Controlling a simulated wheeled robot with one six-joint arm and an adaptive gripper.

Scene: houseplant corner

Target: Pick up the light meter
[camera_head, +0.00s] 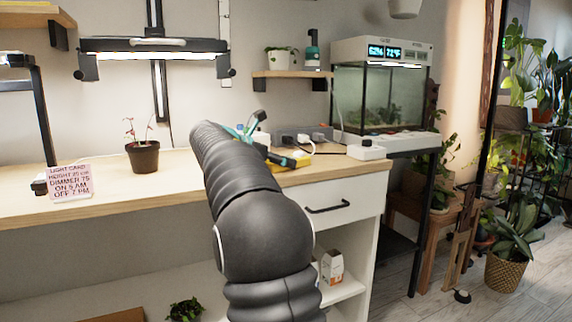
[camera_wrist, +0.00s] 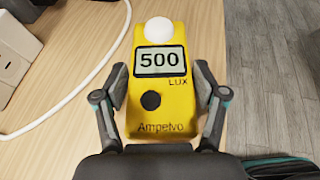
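The light meter (camera_wrist: 165,105) is yellow, with a white dome on top, a display reading 500 LUX and a black round button. In the wrist view it lies face up on the wooden tabletop near its edge. My gripper (camera_wrist: 158,78) is over it, with one finger on each side of its body. The fingers are spread and close to its sides; I cannot make out firm contact. In the head view a bit of the yellow meter (camera_head: 295,160) shows at the bench's right end, and my arm hides most of my gripper.
A white cable (camera_wrist: 98,95) runs left of the meter, near a white socket box (camera_wrist: 15,50). On the bench (camera_head: 100,199) stand a potted seedling (camera_head: 143,157), a light card (camera_head: 71,182) and a grey power strip (camera_head: 300,133). A glass tank (camera_head: 380,95) stands behind, right. Floor lies beyond the edge.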

